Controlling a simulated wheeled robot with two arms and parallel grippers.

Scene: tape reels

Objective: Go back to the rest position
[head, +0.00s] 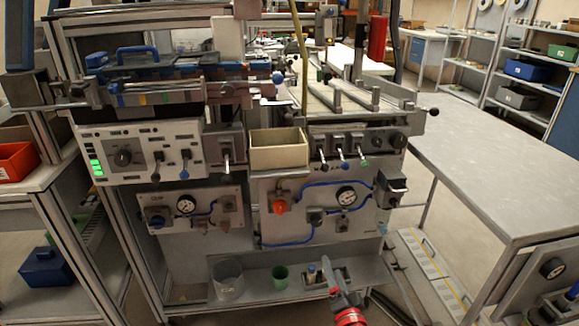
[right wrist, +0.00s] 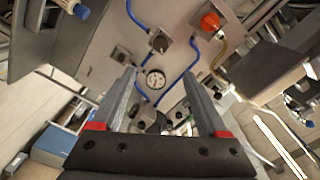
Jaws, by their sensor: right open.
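My right gripper (head: 330,273) shows at the bottom centre of the head view, in front of the machine's lower shelf. Its red part lies at the lower frame edge. In the right wrist view its two grey fingers (right wrist: 159,75) stand wide apart with nothing between them. Behind them are the machine's grey panel, a round gauge (right wrist: 155,79) and blue hoses. My left gripper is not in view.
The machine's control panel (head: 140,150) and beige bin (head: 278,148) stand ahead. A clear glass cylinder (head: 227,280) and green cup (head: 280,277) stand on the lower shelf. A bare grey table (head: 490,160) is at right. A red bin (head: 15,160) sits at left.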

